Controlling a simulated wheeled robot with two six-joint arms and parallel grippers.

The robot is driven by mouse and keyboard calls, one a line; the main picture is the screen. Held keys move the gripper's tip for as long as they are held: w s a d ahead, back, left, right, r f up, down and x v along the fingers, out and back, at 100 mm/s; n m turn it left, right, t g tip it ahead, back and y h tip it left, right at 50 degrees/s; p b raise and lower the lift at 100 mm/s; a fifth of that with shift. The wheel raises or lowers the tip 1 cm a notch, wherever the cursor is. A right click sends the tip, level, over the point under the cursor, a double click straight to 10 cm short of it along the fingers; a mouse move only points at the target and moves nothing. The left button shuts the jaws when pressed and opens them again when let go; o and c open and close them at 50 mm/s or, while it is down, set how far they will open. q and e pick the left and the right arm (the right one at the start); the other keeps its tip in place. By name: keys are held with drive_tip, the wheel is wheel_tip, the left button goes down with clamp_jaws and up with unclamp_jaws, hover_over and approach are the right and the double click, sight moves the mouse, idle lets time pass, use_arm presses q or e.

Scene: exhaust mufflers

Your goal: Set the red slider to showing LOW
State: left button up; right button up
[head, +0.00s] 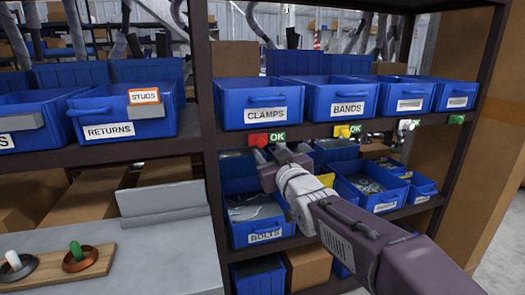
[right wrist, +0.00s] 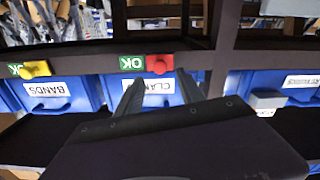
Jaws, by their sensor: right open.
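The red slider (head: 259,140) sits on the dark shelf edge under the CLAMPS bin, with a green OK label (head: 278,137) showing at its right. In the right wrist view, which is upside down, the red slider (right wrist: 158,64) is right of the OK label (right wrist: 131,63). My right gripper (head: 274,162) is open, just below and in front of the red slider, apart from it as far as I can tell. In the right wrist view its two fingers (right wrist: 160,88) point toward the slider with nothing between them. My left gripper is out of view.
A yellow slider (head: 341,131) with its own OK label sits under the BANDS bin (head: 360,108). A white slider (head: 404,125) is farther right. The CLAMPS bin (head: 266,114) is above, the BOLTS bin (head: 264,237) below. A wooden board (head: 98,265) lies on the grey bench.

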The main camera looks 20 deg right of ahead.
sight(261, 144)
drive_tip(key=w, duration=0.6)
drive_tip(key=shift+w+a+f, duration=0.1)
drive_tip(key=shift+w+a, duration=0.05)
drive_tip(key=shift+w, duration=0.1)
clamp_jaws()
idle(1.0)
